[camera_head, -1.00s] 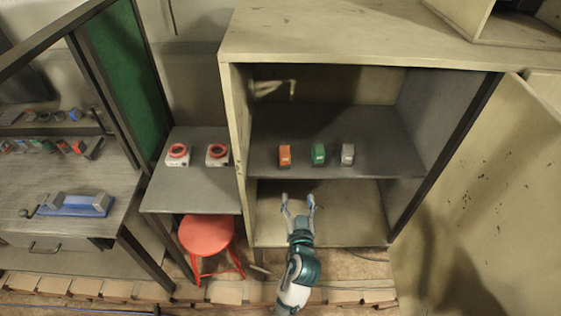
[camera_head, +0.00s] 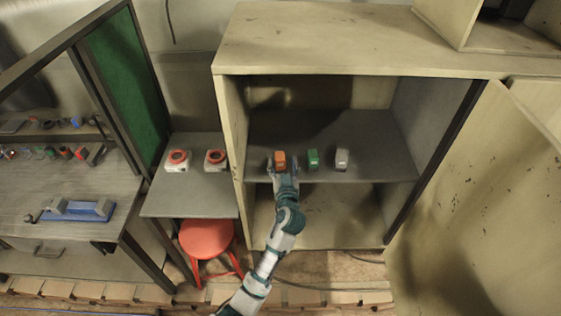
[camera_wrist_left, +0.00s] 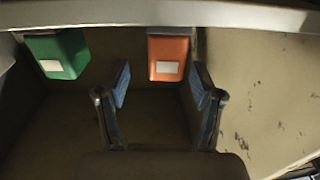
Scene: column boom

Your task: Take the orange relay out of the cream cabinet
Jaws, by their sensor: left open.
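The orange relay (camera_head: 280,159) is on the grey middle shelf (camera_head: 375,150) of the open cream cabinet (camera_head: 330,45), at the left of a row with a green relay (camera_head: 313,158) and a grey relay (camera_head: 342,158). My left gripper (camera_head: 283,168) is open at the shelf's front, with its fingers around the orange relay's near end in the head view. In the left wrist view the orange relay (camera_wrist_left: 169,55) shows between the open fingertips (camera_wrist_left: 160,82), closer to the right one. I cannot tell whether they touch it. The green relay (camera_wrist_left: 58,52) is off to the left there.
The cabinet's open door (camera_head: 480,190) fills the right side. Left of the cabinet, a side table (camera_head: 190,195) bears two white-and-red devices (camera_head: 178,160), with a red stool (camera_head: 207,238) below. A workbench (camera_head: 75,195) stands at far left.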

